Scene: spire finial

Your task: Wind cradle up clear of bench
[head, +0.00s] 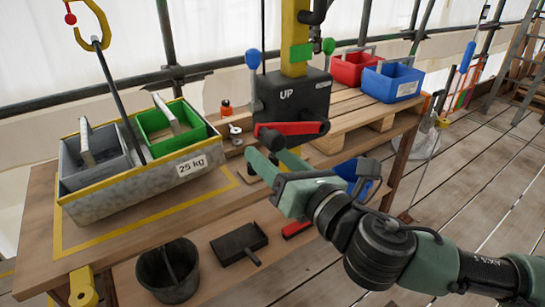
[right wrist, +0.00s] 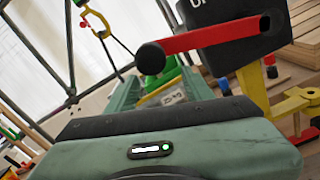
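The cradle (head: 130,195) is a grey metal tray with a yellow rim and a "25 kg" label. It rests on the wooden bench (head: 205,232) inside a yellow outline. A yellow hook (head: 97,42) hangs above it. The black winch box (head: 291,97) marked "UP" has a red crank (head: 292,128); the crank also shows in the right wrist view (right wrist: 205,40), with a black grip (right wrist: 151,57) at its end. My right gripper (head: 270,155) is open, its fingers just below the crank's left end. I cannot tell whether they touch the grip. My left gripper is out of view.
A grey bin (head: 92,160) and a green bin (head: 170,127) sit in the cradle. Red (head: 352,68) and blue (head: 392,82) bins stand on a pallet behind the winch. A black bucket (head: 168,272) is below the bench. The plank floor (head: 470,180) at right is largely clear.

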